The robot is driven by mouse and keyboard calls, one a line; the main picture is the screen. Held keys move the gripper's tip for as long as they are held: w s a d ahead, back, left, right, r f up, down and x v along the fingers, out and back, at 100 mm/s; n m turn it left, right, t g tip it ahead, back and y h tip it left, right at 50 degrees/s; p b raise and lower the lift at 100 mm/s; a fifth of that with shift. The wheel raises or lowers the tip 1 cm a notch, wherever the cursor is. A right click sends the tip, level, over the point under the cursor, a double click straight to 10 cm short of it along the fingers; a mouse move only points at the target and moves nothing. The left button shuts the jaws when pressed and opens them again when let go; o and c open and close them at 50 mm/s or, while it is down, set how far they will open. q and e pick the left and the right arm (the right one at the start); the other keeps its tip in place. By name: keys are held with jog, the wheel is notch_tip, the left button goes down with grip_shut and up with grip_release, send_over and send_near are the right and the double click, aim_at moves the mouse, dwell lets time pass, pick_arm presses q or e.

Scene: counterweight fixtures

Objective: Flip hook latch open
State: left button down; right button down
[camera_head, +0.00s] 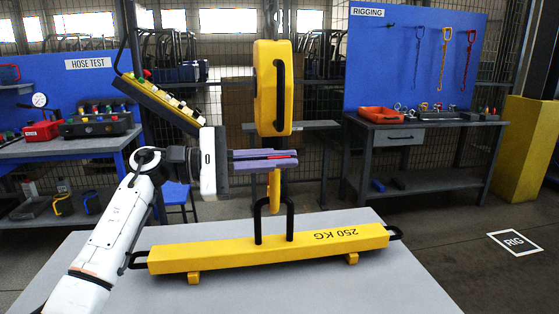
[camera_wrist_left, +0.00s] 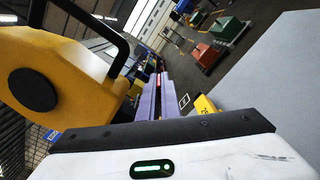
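A yellow hoist block (camera_head: 265,95) with a black handle hangs above the table. Its yellow hook (camera_head: 274,188) hangs below, at the black lifting loop (camera_head: 290,218) of the yellow 250 KG weight (camera_head: 210,255). I cannot tell whether hook and loop touch. A thin red latch (camera_head: 286,156) shows at the hook's upper part. My left gripper (camera_head: 280,159) reaches in from the left with its purple fingers close together, the red latch between them. In the left wrist view, red shows between the finger ends (camera_wrist_left: 159,84), and the hoist block (camera_wrist_left: 60,75) fills the left. My right gripper is out of view.
The weight lies on a grey table (camera_head: 375,290) with bare room around it.

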pick_arm(q)
jog(key=shift+w+a+r+n, duration=0.1)
jog(key=shift+w+r+n, duration=0.35)
jog(key=shift+n, duration=0.35)
jog(key=shift+w+r+n, duration=0.15)
jog(key=shift+r+n, duration=0.05)
jog(key=shift+n, duration=0.4)
jog(key=c, duration=2)
grip_release()
jog(key=shift+r, duration=0.1)
